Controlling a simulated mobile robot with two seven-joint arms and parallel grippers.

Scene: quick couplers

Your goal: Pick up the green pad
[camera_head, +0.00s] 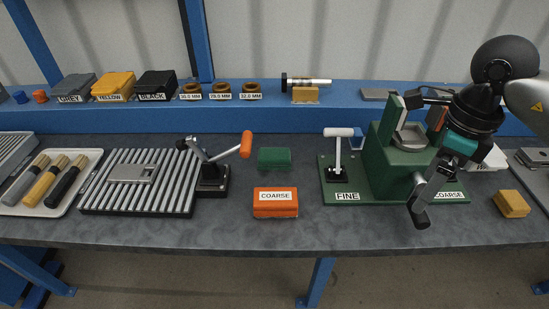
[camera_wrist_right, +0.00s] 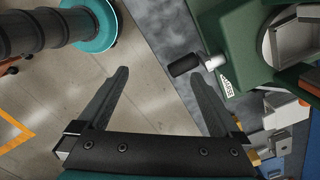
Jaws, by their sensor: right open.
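The green pad (camera_head: 274,158) is a small dark green block lying on the grey bench top, near the middle in the head view. It is behind the orange block marked COARSE (camera_head: 275,202) and apart from it. My right gripper (camera_head: 420,205) is at the right, in front of the green fixture and well away from the pad. In the right wrist view the two dark fingers (camera_wrist_right: 157,67) are spread with nothing between them. The pad does not show in that view. My left gripper is not in view.
The green fixture marked FINE and COARSE (camera_head: 376,152) stands right of the pad. A toggle clamp with an orange handle (camera_head: 245,145) and a ribbed grey plate (camera_head: 110,193) are left of it. A yellow block (camera_head: 511,204) lies far right. Bare bench surrounds the pad.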

